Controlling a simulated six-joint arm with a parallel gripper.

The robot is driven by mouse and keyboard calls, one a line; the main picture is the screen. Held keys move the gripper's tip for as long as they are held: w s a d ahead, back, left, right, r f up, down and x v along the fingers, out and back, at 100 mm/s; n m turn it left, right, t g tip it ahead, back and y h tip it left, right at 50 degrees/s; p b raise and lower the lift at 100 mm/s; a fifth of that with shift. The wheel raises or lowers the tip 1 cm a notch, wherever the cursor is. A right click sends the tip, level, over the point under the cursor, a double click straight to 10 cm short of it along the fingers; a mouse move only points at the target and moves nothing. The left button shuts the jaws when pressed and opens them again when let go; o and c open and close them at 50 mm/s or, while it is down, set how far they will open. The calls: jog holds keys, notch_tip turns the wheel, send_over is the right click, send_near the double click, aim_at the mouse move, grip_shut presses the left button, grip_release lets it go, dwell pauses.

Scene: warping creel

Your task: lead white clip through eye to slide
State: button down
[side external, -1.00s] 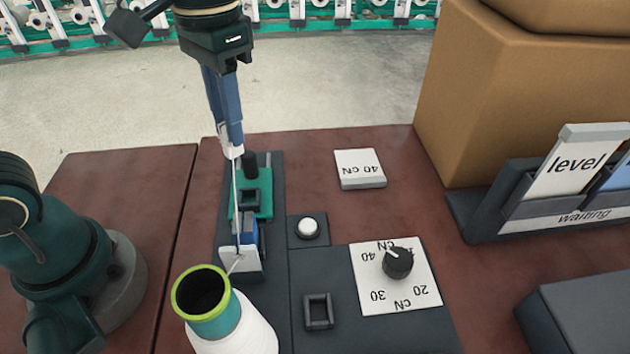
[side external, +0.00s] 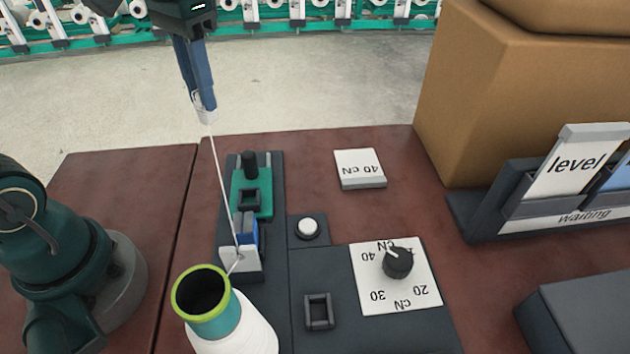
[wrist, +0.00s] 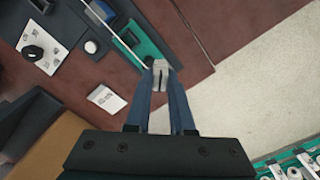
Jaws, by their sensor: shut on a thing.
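My gripper (side external: 204,101) is shut on the white clip (side external: 207,115), held high above the far table edge; the wrist view also shows the white clip (wrist: 160,68) between my fingertips. A white thread (side external: 222,183) runs from the clip down to the white block (side external: 242,262) at the near end of the dark base, then to the yarn cone (side external: 245,330). The eye itself is too small to make out. Beyond the block are a blue part (side external: 250,230) and a green piece, probably the slide (side external: 262,190), with a black square frame and black post (side external: 249,163).
A white push button (side external: 308,227), an empty black square holder (side external: 319,310) and a dial (side external: 398,262) lie right of the base. A "40 cN" tile (side external: 360,168) lies behind them. A cardboard box (side external: 520,100) and a card rack (side external: 500,208) stand at right.

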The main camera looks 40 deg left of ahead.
jog(key=n, duration=0.3)
jog(key=shift+w+f, duration=0.2)
jog(key=shift+w, duration=0.05)
jog(key=shift+d+f+n, duration=0.25)
jog(key=shift+d+n, duration=0.05)
jog(key=shift+n, duration=0.4)
jog(key=shift+s+d+f+n, duration=0.2)
jog(key=shift+d+f+n, duration=0.55)
jog(key=shift+d+f, duration=0.5)
jog(key=shift+s+d+f+n, duration=0.2)
jog(key=shift+d+f+n, duration=0.65)
jog(key=shift+f, duration=0.65)
jog(key=shift+s+d+f+n, duration=0.2)
jog(key=shift+d+f+n, duration=0.5)
jog(key=shift+d+f, duration=0.55)
jog(key=shift+a+f, duration=0.15)
jog(key=shift+f, duration=0.45)
jog(key=shift+f, duration=0.5)
jog(key=shift+f, duration=0.65)
jog(key=shift+c, duration=2.3)
grip_release()
